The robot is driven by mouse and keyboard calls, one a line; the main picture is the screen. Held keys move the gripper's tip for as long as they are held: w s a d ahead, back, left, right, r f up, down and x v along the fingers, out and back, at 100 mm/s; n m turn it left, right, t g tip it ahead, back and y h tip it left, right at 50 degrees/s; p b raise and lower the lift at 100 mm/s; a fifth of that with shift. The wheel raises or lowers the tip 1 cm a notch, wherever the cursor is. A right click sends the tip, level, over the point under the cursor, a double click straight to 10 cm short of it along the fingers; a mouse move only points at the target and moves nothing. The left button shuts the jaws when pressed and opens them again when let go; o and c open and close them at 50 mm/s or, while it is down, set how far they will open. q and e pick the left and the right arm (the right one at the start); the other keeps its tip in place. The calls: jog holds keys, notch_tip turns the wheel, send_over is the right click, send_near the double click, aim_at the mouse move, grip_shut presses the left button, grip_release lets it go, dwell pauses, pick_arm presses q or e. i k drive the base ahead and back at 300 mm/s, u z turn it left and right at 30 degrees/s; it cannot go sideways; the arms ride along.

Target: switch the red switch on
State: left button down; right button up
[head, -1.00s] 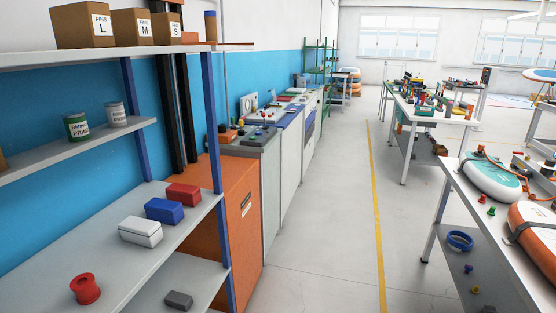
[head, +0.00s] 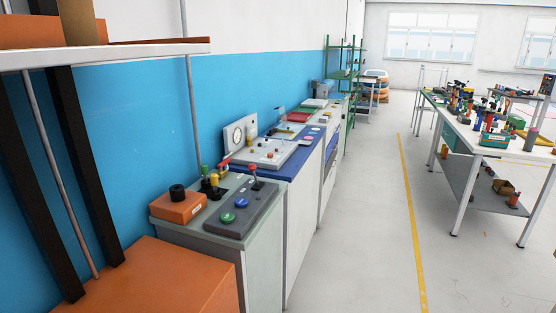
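A dark control panel (head: 243,206) lies on the first grey cabinet along the left wall. It carries a green button (head: 227,217), a blue button (head: 241,202) and a lever with a red knob (head: 252,168) at its back. Another red-topped handle (head: 224,163) stands to its left, near green and yellow knobs. Which of these red parts is the red switch, and its on or off position, I cannot tell. Neither of my grippers is in view.
An orange box with a black knob (head: 179,205) sits beside the panel. A large orange cabinet (head: 180,280) stands nearer. A white panel (head: 268,152) lies on the blue counter beyond. A cluttered workbench (head: 500,140) is at right. The floor aisle between is clear.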

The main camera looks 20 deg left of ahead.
aim_at(252, 167)
jog(key=z, duration=0.1)
jog(key=i, duration=0.95)
jog(key=z, duration=0.1)
